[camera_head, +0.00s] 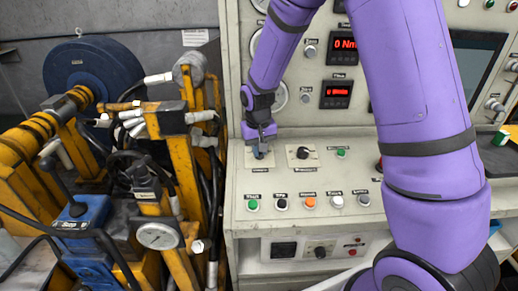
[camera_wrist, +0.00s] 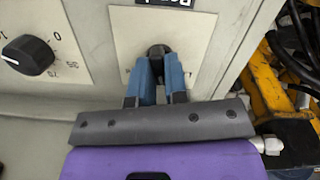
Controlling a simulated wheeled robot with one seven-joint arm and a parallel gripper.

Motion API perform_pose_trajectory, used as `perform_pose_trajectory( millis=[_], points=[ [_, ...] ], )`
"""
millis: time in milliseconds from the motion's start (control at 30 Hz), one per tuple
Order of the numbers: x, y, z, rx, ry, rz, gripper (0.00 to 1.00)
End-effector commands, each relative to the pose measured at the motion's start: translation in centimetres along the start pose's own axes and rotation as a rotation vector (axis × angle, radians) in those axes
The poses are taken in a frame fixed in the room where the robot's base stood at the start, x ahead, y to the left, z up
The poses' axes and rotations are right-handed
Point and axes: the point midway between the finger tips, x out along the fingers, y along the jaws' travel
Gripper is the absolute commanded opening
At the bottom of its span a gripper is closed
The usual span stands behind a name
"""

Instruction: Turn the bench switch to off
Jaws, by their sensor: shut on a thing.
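The bench switch is a black knob (camera_wrist: 158,49) on a pale square plate (camera_wrist: 196,38), seen at the upper middle of the wrist view. A black label above the plate is cut off by the frame edge. My gripper (camera_wrist: 158,72) has its two blue fingers shut on the knob, one on each side. In the head view my gripper (camera_head: 262,151) reaches down to the left plate (camera_head: 280,148) on the sloped console, and the knob is mostly hidden there. The knob's pointer and the plate's markings are largely covered, so its setting cannot be read.
A second black knob (camera_head: 302,153) on its own plate sits just right, also seen in the wrist view (camera_wrist: 28,55). A row of push buttons (camera_head: 309,202) lies below. Yellow machinery with hoses (camera_head: 178,150) stands close on the left, past the console's edge.

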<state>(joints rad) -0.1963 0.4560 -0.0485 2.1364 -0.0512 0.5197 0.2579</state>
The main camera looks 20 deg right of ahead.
Motion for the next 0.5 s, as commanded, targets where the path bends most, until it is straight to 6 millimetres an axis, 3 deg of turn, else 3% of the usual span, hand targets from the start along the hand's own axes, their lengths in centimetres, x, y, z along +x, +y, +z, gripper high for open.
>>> perform_pose_trajectory(
  millis=[500],
  points=[
    [-0.01,0.09,0.02,0.238,0.000,-0.026,0.00]
  ],
)
